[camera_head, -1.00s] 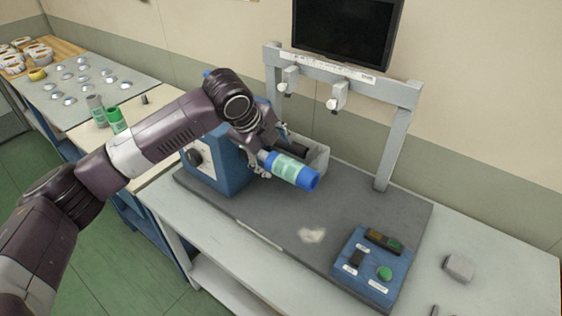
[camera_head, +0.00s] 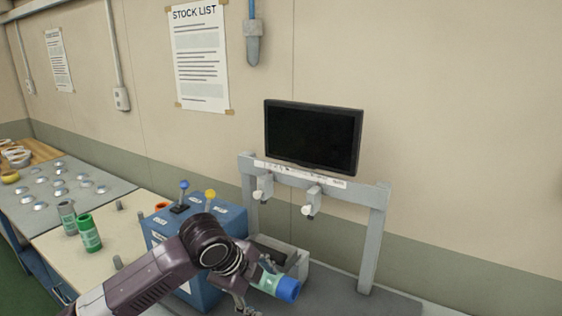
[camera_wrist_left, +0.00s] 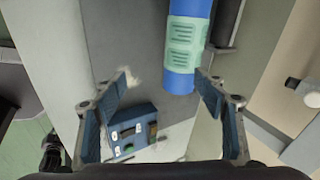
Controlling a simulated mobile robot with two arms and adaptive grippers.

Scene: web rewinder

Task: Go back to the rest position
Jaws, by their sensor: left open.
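My left gripper (camera_head: 250,288) is low in the head view, in front of the blue rewinder box (camera_head: 232,220), partly hidden by my own wrist. In the left wrist view its two fingers (camera_wrist_left: 162,78) are spread wide. A blue roll with a pale green label (camera_head: 279,286) lies beside the gripper at the machine. It also shows in the left wrist view (camera_wrist_left: 185,50), with its end close to the right finger. The fingers are not closed on it; I cannot tell whether one touches it. My right gripper is not in view.
A grey frame (camera_head: 374,240) with two white clamps stands behind, below a dark monitor (camera_head: 313,136). The blue box carries blue and yellow knobs. Green (camera_head: 89,233) and grey (camera_head: 68,217) rolls stand on the left table. A blue control panel (camera_wrist_left: 131,130) shows in the wrist view.

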